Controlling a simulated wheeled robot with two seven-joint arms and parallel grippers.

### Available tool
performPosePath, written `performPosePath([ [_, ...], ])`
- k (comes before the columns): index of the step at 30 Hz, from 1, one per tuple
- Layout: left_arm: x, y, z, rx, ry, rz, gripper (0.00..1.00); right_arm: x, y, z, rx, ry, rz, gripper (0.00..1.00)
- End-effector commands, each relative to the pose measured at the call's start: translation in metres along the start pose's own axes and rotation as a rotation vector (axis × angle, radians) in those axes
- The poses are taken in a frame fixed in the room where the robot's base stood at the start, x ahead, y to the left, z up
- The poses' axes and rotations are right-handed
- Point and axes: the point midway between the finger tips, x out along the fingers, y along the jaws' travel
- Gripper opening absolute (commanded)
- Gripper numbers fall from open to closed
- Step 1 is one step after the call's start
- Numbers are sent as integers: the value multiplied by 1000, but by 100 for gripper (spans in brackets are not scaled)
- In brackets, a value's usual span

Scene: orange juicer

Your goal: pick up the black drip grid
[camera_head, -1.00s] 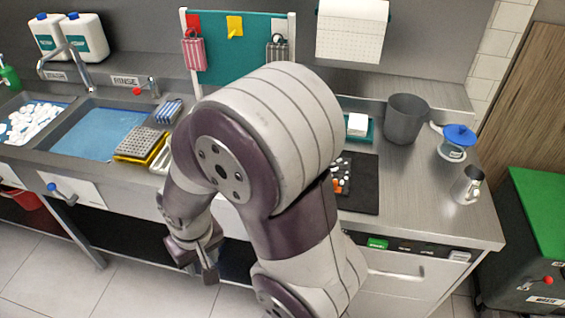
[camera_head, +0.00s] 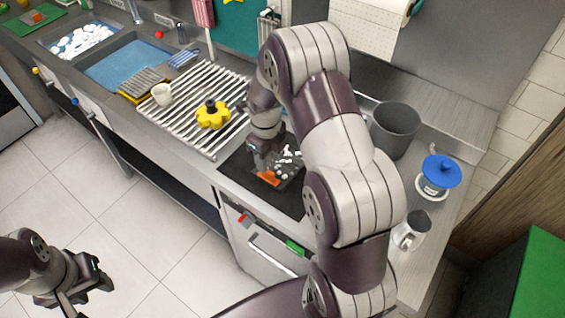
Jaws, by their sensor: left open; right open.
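A small black piece (camera_head: 287,168) with white spots and an orange part lies on the dark mat on the counter; it looks like the black drip grid, but its holes are too small to make out. My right gripper (camera_head: 262,158) is open, pointing down just above the left side of this piece. Whether it touches the piece cannot be told. My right arm hides the right part of the mat (camera_head: 236,166). My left gripper (camera_head: 82,294) is open and empty over the floor at the lower left, far from the counter.
A ribbed drying rack (camera_head: 190,108) holds a yellow knobbed part (camera_head: 212,115) and a white cup (camera_head: 162,94). A grey bin (camera_head: 395,130), a blue-lidded part (camera_head: 440,171) and a metal jug (camera_head: 411,231) stand to the right. Sinks lie at the upper left.

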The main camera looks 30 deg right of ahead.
Motion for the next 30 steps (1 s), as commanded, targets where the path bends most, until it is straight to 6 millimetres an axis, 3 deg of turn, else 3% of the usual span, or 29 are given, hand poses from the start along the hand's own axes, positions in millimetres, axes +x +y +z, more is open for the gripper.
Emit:
performPosePath([
  [5, -15, 0, -2, 0, 0, 0, 43, 27, 3, -3, -1, 3, 2, 43],
  [9, -16, 0, -2, 0, 0, 0, 43, 49, 3, -3, -2, 0, 0, 43],
  [16, -16, 0, -2, 0, 0, 0, 43, 53, 2, -2, -2, -2, -1, 43],
  [17, -16, 0, -2, 0, 0, 0, 43, 53, 2, -2, -2, -2, -1, 36],
  [20, -16, 0, -2, 0, 0, 0, 43, 53, 2, -2, -2, -2, -1, 4],
  [21, -16, 0, -2, 0, 0, 0, 43, 53, 2, -2, -2, -2, -1, 0],
  [30, -15, 0, -2, 0, 0, 0, 43, 52, 2, -2, -3, -2, -1, 0],
])
